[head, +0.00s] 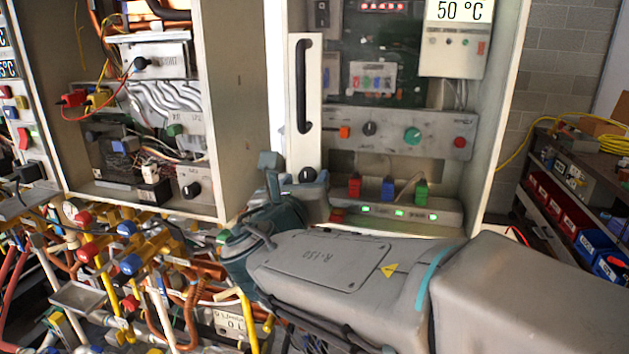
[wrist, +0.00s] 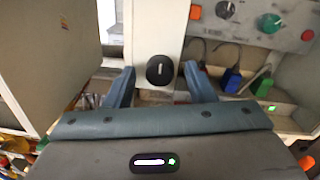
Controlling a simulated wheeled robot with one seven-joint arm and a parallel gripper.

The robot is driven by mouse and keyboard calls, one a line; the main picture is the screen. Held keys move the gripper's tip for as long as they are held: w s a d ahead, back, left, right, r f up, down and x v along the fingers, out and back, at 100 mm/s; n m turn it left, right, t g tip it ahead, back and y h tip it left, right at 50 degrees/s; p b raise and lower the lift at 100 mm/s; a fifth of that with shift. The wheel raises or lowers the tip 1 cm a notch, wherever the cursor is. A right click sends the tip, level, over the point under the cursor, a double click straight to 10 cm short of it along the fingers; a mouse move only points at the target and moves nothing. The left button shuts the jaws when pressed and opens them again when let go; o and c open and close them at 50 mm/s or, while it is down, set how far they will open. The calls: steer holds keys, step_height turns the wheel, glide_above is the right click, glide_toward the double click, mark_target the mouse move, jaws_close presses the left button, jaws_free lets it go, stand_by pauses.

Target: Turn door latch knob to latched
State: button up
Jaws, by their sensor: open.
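The door latch knob (wrist: 160,70) is a round black knob with a white mark, low on a narrow white door panel (wrist: 155,28). In the wrist view its mark stands close to upright. In the head view the knob (head: 307,174) sits below a long black handle (head: 304,86) on the same panel (head: 305,140). My gripper (wrist: 160,84) is open, with one blue-grey finger on each side of the knob. The knob lies between the fingertips with gaps on both sides. My gripper (head: 290,165) partly hides the panel's lower end in the head view.
Right of the panel is an open heater cabinet (head: 395,126) with knobs and red, blue and green connectors. Another open cabinet (head: 235,100) stands left. Pipes and valves (head: 130,265) crowd the lower left. A shelf with red and blue bins (head: 575,215) is far right.

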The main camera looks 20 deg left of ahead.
steer(key=c, duration=1)
steer(key=shift+f+m+b, duration=0.2)
steer(key=shift+m+b, duration=0.1)
steer(key=shift+b, duration=0.4)
steer(key=m+b, duration=0.9)
steer(key=b, duration=0.1)
steer(key=m+b, duration=0.8)
steer(key=b, duration=0.3)
steer(key=shift+m+t+h, duration=0.3)
steer(key=shift+m+h, duration=0.1)
